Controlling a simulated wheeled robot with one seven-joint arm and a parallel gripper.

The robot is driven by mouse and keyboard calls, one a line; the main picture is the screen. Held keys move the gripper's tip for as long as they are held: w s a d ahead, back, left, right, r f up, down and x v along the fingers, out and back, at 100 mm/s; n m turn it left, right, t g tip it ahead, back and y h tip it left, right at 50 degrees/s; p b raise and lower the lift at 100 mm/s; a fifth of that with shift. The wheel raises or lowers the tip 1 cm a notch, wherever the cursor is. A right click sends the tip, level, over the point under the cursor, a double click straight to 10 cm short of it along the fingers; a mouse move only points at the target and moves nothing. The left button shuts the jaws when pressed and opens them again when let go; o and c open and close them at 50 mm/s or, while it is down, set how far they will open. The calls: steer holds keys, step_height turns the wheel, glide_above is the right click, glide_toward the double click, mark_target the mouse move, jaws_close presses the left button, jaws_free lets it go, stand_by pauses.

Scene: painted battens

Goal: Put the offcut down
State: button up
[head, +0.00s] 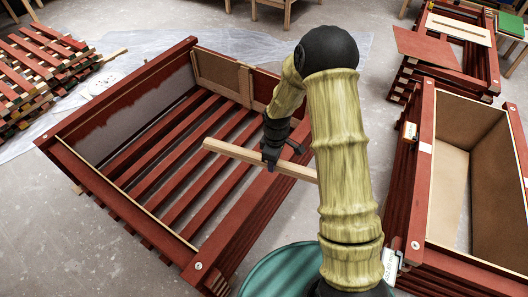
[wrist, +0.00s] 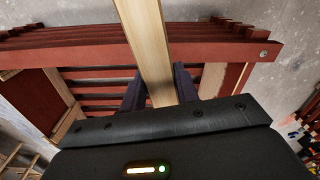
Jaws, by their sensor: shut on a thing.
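The offcut (head: 228,151) is a pale, bare wooden strip. My gripper (head: 270,156) is shut on it and holds it above the slatted floor of a large red crate (head: 98,205). In the head view the strip runs from over the slats at left toward the crate's right side, where my arm covers its end. In the wrist view the offcut (wrist: 150,45) stands between the two dark fingers (wrist: 160,88) and reaches past the top edge. The red crate's rail (wrist: 220,52) lies behind it. The gap between strip and slats is hard to judge.
A second crate (head: 428,170) with tan panels stands at right. Stacked red battens (head: 35,75) lie at left on a plastic sheet. More red frames (head: 445,75) stand at the back right. A teal round surface (head: 280,272) is at the bottom. Grey floor is clear at lower left.

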steer(key=s+d+r+m+p, duration=0.2)
steer(key=d+r+m+p, duration=0.5)
steer(key=r+m+p, duration=0.5)
steer(key=shift+d+m, duration=0.15)
steer(key=shift+m, duration=0.35)
